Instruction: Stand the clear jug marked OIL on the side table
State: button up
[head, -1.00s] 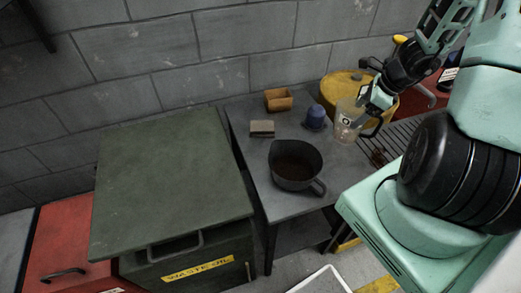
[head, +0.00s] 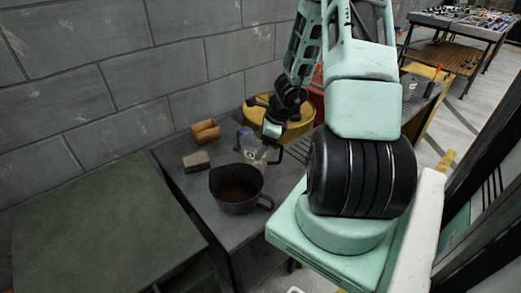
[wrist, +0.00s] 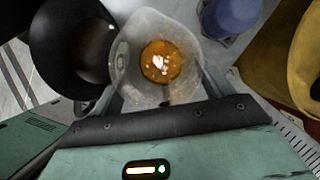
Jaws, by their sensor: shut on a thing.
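The clear jug (head: 251,149) hangs at or just above the grey table (head: 196,215), behind the black jug and in front of the blue cup. My gripper (head: 273,134) is shut on it at its right side. The wrist view looks down into the clear jug (wrist: 136,78), with amber liquid at its bottom; it appears roughly upright. My gripper (wrist: 165,105) spans below it there. The OIL marking cannot be read now. I cannot tell whether the jug's base touches the table.
A black jug (head: 238,205) of dark liquid stands close by, left in the wrist view (wrist: 72,85). A blue cup (wrist: 230,15), a grey-brown block (head: 196,161), a wooden box (head: 205,132) and a yellow drum (head: 262,110) are near. A green-topped cabinet (head: 100,220) is at left.

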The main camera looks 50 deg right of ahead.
jog(key=shift+f, duration=0.55)
jog(key=shift+f, duration=0.2)
jog(key=o, duration=1.5)
jog(key=p+v, duration=0.4)
jog(key=v, duration=0.8)
jog(key=shift+w+r+p, duration=0.1)
jog(key=shift+r+p, duration=0.15)
jog(key=shift+p, duration=0.05)
jog(key=w+a+r+n+g+y, duration=0.1)
jog(key=w+a+r+n, duration=0.2)
jog(key=a+n, duration=0.7)
jog(key=w+a+r+n+g+y, duration=0.15)
jog(key=a+r+n, duration=0.3)
jog(key=a, duration=0.85)
jog(key=s+a+r+n+h, duration=0.1)
jog(key=s+a+n, duration=0.4)
jog(key=a+n, duration=0.1)
jog(key=s+a+r+n+g+h, duration=0.1)
jog(key=s+a+r+n, duration=0.1)
jog(key=s+a+n, duration=0.3)
jog(key=s+a+r+n+h, duration=0.2)
jog(key=s+a+n, duration=0.3)
jog(key=a+n, duration=0.3)
jog(key=shift+s+a+r+n+g, duration=0.1)
jog(key=shift+a+n+g, duration=0.1)
jog(key=shift+n, duration=0.8)
jog(key=shift+s+a+n+g, duration=0.1)
jog(key=shift+a+n+g, duration=0.1)
jog(key=shift+n, duration=0.75)
